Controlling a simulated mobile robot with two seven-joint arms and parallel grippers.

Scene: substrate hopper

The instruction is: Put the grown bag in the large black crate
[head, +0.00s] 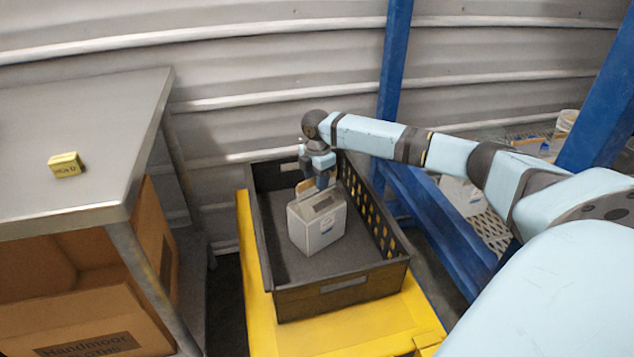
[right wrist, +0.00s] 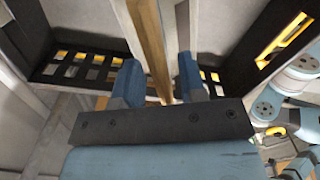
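The grown bag (head: 318,226) is a white-grey block with a tan top strip. It stands upright inside the large black crate (head: 342,296) and appears to rest on its floor. My right gripper (head: 320,180) is right above the bag. In the right wrist view its two blue fingers (right wrist: 158,82) stand on either side of the tan strip (right wrist: 146,30), with narrow gaps showing beside it, so it looks open around the strip. My left gripper is not in view.
The crate stands on a yellow platform (head: 385,330). A grey table (head: 75,130) with a small yellow box (head: 66,165) is at left, above an open cardboard box (head: 90,310). Blue posts (head: 394,80) and a blue rail stand right of the crate; a corrugated wall is behind.

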